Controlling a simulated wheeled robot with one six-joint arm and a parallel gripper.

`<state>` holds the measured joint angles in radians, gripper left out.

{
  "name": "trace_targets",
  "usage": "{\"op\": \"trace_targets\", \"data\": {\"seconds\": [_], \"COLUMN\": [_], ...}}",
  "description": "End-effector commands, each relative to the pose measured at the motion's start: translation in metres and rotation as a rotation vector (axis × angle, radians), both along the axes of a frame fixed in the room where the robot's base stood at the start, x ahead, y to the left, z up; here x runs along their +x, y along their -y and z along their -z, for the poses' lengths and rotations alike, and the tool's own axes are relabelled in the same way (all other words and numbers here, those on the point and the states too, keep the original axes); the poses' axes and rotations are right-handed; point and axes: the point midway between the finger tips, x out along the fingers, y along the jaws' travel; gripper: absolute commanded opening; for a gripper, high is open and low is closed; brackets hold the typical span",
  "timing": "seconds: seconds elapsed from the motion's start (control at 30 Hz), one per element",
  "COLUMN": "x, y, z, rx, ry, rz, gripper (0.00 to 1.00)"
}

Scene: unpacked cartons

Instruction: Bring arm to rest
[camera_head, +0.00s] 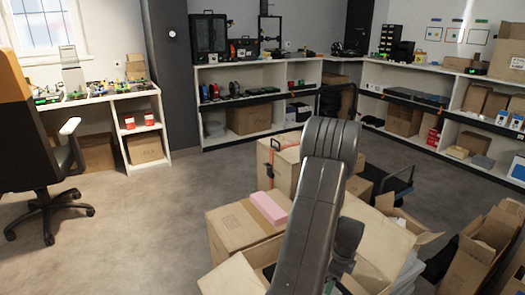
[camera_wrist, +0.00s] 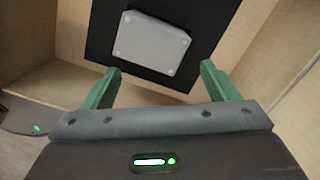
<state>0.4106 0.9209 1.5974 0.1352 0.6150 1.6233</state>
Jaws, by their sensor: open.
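My gripper (camera_wrist: 160,68) shows in the wrist view with two green fingers spread wide apart and nothing between them. Past the fingertips, a light grey flat box (camera_wrist: 152,43) with small corner screws lies on a black panel (camera_wrist: 100,37). Cardboard walls (camera_wrist: 252,45) surround the panel, so the gripper appears to be at or inside an open carton. In the head view my arm (camera_head: 316,190) stands raised in the middle of the picture and bends over at the top. The gripper itself is hidden in that view.
A closed carton (camera_head: 232,232) with a pink block (camera_head: 268,208) stands left of the arm. Open cartons (camera_head: 378,240) crowd its right, with another open carton (camera_head: 470,262) at far right. An office chair (camera_head: 35,160) stands left. The grey floor (camera_head: 130,235) between is clear.

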Motion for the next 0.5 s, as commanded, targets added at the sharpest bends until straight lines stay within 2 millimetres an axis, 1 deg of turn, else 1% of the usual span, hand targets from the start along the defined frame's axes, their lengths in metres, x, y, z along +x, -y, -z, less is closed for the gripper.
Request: {"op": "trace_targets", "data": {"seconds": [0.5], "x": [0.0039], "y": [0.0009], "z": [0.0017], "rx": [-0.039], "ry": [-0.034], "rz": [0.304], "gripper": [0.81]}}
